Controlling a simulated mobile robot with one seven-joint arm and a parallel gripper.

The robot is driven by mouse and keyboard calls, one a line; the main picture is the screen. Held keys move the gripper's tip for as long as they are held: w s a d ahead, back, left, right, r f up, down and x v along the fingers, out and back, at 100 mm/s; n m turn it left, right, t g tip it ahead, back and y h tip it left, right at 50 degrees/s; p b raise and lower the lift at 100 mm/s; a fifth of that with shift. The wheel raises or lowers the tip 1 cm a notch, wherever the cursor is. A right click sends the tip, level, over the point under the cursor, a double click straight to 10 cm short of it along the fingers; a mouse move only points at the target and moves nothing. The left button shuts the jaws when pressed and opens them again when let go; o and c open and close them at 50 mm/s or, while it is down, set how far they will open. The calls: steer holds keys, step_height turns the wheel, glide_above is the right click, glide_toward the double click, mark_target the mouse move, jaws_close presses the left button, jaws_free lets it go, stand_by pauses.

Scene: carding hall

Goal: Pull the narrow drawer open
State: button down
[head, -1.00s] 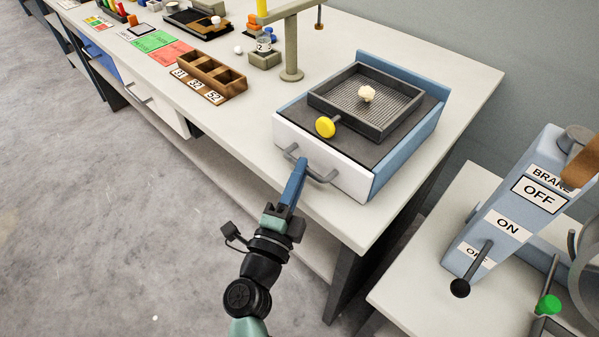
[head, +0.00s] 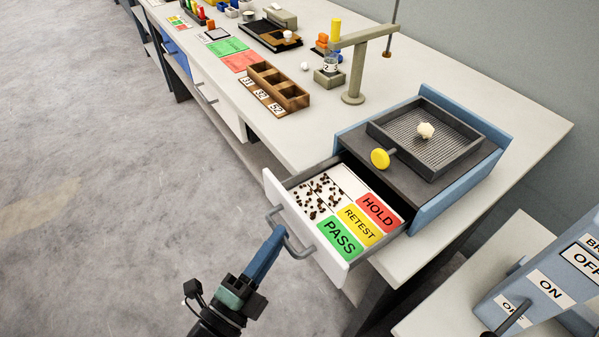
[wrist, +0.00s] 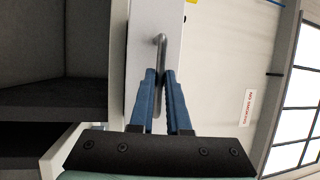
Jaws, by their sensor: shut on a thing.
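A white-fronted drawer (head: 300,236) stands pulled out of the blue-sided box on the bench. Inside it are dark specks on a pale area and green PASS, yellow RETEST and red HOLD panels. My gripper (head: 278,232) is shut on the grey bar handle (head: 298,250) of this drawer, at the front and left of it. In the wrist view my blue fingers (wrist: 160,75) close around the handle (wrist: 161,42), with the white drawer front behind. Part of the handle is hidden by the fingers.
On the box sits a dark ribbed tray (head: 455,150) with a pale tuft, beside a yellow knob (head: 380,158). A wooden divided holder (head: 278,88) and a post stand (head: 353,90) are behind. A lever panel (head: 545,285) stands at the right. The floor at left is clear.

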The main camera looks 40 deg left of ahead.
steer(key=shift+s+a, duration=0.2)
steer(key=shift+s, duration=0.3)
steer(key=c, duration=0.9)
jaws_free()
steer(key=s, duration=0.4)
steer(key=s+f+b, duration=0.1)
steer(key=s, duration=0.3)
steer(key=s+f, duration=0.1)
steer(key=s, duration=0.3)
steer(key=shift+s+d+f+b, duration=0.15)
steer(key=shift+s+d+b, duration=0.2)
steer(key=shift+b, duration=0.05)
